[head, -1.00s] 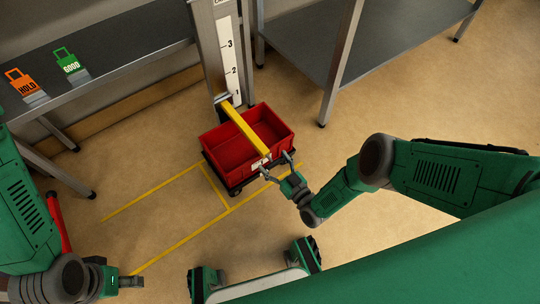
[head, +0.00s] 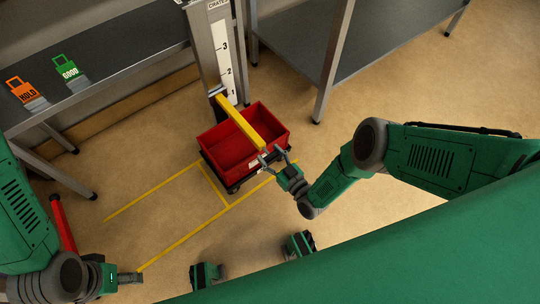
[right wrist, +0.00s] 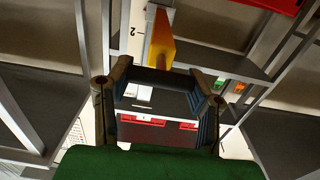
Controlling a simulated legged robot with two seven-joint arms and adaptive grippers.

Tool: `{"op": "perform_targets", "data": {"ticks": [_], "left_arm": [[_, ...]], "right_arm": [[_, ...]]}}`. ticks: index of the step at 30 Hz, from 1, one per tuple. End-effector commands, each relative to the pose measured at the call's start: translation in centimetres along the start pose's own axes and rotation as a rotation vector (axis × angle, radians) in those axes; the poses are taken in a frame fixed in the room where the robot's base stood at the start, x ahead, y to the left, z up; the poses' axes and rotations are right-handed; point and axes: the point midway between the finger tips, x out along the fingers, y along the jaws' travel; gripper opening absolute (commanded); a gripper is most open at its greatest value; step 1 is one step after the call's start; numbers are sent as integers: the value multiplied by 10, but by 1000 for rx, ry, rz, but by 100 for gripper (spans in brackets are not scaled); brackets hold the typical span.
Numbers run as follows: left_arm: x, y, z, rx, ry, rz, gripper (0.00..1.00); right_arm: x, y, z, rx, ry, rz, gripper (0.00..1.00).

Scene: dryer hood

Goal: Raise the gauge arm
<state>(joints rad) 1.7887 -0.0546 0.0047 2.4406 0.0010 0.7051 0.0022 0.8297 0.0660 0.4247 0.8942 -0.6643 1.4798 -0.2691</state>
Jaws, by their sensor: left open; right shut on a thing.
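The yellow gauge arm (head: 238,120) reaches from the grey gauge post (head: 206,55) toward me, over a red crate (head: 222,160). My right gripper (head: 272,156) is shut on the near end of the gauge arm; the exact contact is hard to make out. In the right wrist view the gauge arm (right wrist: 160,42) runs away from between the fingers (right wrist: 160,84). My left gripper (head: 132,278) is open and empty at the lower left, far from the gauge arm.
The crate sits on a dark wheeled base beside yellow floor lines (head: 185,240). A bench (head: 110,50) at the left carries an orange HOLD tag (head: 24,90) and a green GOOD tag (head: 66,68). A grey table (head: 305,40) stands at the back right.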

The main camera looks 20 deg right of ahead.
Motion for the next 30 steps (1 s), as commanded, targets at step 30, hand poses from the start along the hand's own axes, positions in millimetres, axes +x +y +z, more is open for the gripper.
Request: {"op": "perform_targets", "data": {"ticks": [30], "left_arm": [[-205, -2, -11, 0, 0, 0, 56]], "right_arm": [[0, 0, -254, 0, 4, 0, 0]]}}
